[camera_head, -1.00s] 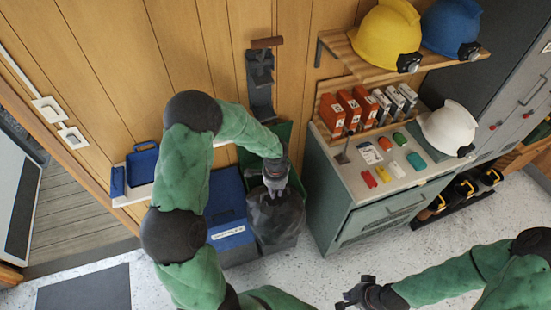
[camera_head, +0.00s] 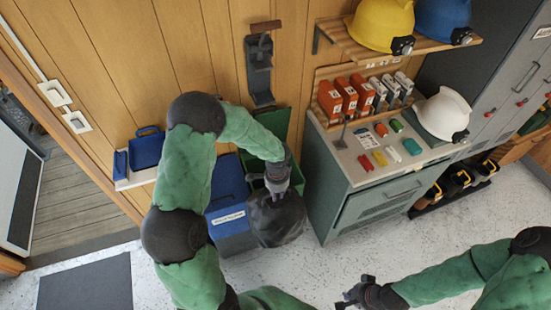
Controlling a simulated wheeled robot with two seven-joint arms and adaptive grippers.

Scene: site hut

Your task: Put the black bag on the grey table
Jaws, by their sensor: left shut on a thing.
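The black bag (camera_head: 275,220) hangs below my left gripper (camera_head: 277,188), which is shut on its top. The bag is in front of the wall, between the blue bin and the green-grey cabinet, and hides most of what is below it. My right gripper (camera_head: 356,294) is open and empty over the floor at the bottom of the view. I see no piece that is surely the grey table.
A blue bin (camera_head: 228,190) stands left of the bag, with an open green lid (camera_head: 271,124) behind. The green-grey cabinet (camera_head: 385,208) on the right has a cluttered top. Helmets sit above. A dark mat (camera_head: 85,282) lies on the floor at left.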

